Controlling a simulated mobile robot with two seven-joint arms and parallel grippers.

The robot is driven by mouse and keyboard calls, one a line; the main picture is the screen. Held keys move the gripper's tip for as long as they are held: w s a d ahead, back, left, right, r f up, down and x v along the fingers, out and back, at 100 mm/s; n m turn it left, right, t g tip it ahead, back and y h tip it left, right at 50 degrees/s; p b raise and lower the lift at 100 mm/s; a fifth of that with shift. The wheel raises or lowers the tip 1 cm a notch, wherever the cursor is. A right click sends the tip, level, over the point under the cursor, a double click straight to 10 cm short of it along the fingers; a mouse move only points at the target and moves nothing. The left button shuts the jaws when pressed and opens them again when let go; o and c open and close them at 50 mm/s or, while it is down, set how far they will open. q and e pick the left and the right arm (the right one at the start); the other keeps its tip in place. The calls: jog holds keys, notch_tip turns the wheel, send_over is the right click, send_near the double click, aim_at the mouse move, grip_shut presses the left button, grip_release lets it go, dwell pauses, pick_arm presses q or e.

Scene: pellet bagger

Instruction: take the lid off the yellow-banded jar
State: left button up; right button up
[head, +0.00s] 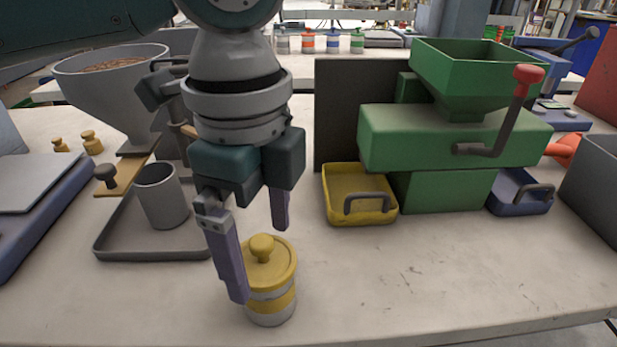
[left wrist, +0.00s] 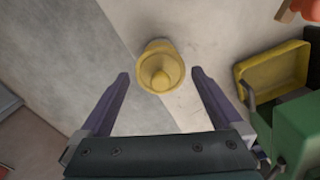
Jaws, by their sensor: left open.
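The yellow-banded jar (head: 271,302) stands upright near the front of the table, grey with a yellow band. Its yellow lid (head: 270,262) with a round knob (head: 262,246) sits on top. My left gripper (head: 258,262) is open and points down above the jar; in the head view one finger overlaps the jar's left side and the other shows behind it. In the left wrist view the lid (left wrist: 160,70) lies ahead of and between the two spread fingers (left wrist: 160,78), with gaps on both sides. My right gripper is not in view.
A green machine (head: 455,135) with a red-knobbed crank stands at right, with a yellow tray (head: 359,214) and a blue tray (head: 520,193). A grey tray (head: 152,254) holding a grey cup (head: 162,195) is at left. The front right table is clear.

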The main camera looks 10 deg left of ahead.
pick_arm(q)
jog(key=c, duration=1.1)
jog(key=shift+r, duration=0.15)
